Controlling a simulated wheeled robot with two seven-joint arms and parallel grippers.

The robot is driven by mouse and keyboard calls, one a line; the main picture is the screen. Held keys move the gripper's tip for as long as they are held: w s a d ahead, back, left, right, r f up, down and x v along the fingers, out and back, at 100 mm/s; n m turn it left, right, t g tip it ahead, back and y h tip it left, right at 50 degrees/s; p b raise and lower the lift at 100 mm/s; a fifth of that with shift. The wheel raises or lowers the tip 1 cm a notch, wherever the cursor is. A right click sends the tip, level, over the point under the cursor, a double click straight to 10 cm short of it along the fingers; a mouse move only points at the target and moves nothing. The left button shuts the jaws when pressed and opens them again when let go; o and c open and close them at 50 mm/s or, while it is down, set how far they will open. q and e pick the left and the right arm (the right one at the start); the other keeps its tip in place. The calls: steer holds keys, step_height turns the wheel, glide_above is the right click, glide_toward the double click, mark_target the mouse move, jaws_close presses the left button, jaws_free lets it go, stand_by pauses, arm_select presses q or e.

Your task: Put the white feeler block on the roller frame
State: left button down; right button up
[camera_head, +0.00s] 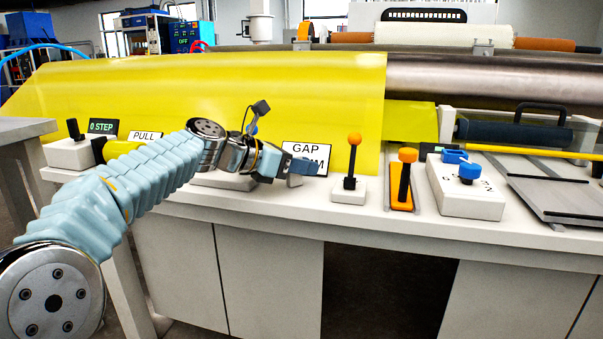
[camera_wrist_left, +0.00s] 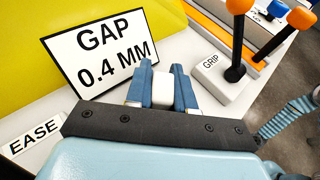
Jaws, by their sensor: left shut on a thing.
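My left gripper (camera_head: 304,172) is over the front of the white bench, just in front of the GAP sign (camera_head: 307,153). In the left wrist view, the blue fingers of my left gripper (camera_wrist_left: 160,84) are shut on a small white block (camera_wrist_left: 157,88), which sits between them. I cannot make the block out in the head view. The rollers of the machine stand behind the bench, with a large dark metal roller (camera_head: 470,82) at right. I cannot tell which part is named the roller frame. My right gripper is not in view.
Right of the gripper are an orange-knobbed lever (camera_head: 352,170), an orange-based lever (camera_head: 402,185) and a white box with blue knobs (camera_head: 465,198). A yellow sheet (camera_head: 220,95) hangs behind. A dark roller with a handle (camera_head: 515,132) and grey plate (camera_head: 555,190) lie at right.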

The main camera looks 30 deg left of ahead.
arm_select(q)
steer(key=shift+r, duration=0.15)
steer(key=c, duration=1)
jaws_free()
steer(key=shift+s+r, duration=0.1)
steer(key=p+v, duration=0.2)
steer(key=v, duration=0.9)
steer(key=shift+a, duration=0.1)
steer(key=shift+s+a, duration=0.2)
steer(key=shift+s, duration=0.1)
